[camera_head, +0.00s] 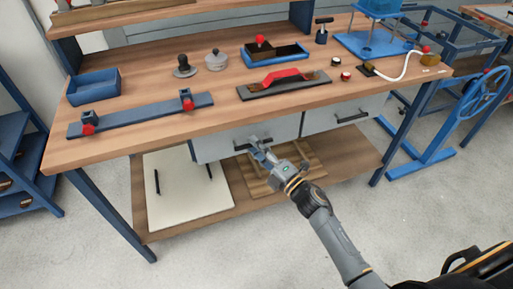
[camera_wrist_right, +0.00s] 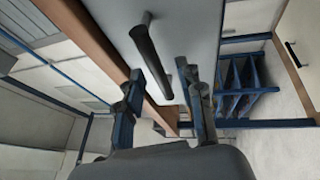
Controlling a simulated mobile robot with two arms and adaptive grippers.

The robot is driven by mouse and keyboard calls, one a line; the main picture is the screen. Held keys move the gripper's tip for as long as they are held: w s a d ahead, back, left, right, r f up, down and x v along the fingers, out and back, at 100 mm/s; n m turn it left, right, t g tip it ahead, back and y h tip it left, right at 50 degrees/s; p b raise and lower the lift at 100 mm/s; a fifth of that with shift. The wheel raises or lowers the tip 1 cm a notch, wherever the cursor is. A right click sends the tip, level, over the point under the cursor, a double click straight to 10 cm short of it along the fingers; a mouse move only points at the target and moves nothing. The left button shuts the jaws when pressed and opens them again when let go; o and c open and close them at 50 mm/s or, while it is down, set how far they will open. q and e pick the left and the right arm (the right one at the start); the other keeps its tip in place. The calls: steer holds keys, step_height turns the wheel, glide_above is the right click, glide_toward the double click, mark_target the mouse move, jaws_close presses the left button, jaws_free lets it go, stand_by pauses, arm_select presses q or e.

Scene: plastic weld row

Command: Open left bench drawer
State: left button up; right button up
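The left bench drawer (camera_head: 223,144) is a light grey front under the wooden bench top, with a dark bar handle (camera_head: 243,147). I cannot tell whether it stands slightly out. My right gripper (camera_head: 255,148) is at this handle and hides part of it. In the right wrist view the drawer front (camera_wrist_right: 190,25) fills the top middle, and the dark handle (camera_wrist_right: 150,58) runs between the two fingers of my right gripper (camera_wrist_right: 160,72). The fingers are apart, with visible gaps on both sides of the bar. My left gripper is not in view.
The right drawer (camera_head: 325,118) is shut beside it. The bench top (camera_head: 215,85) holds a blue bin (camera_head: 93,87), a blue bar with red clamps (camera_head: 140,115) and other tools. A lower shelf with a pale board (camera_head: 185,205) lies below. Floor in front is clear.

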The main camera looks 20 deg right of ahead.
steer(key=shift+c, duration=0.2)
jaws_close()
steer(key=shift+s, duration=0.15)
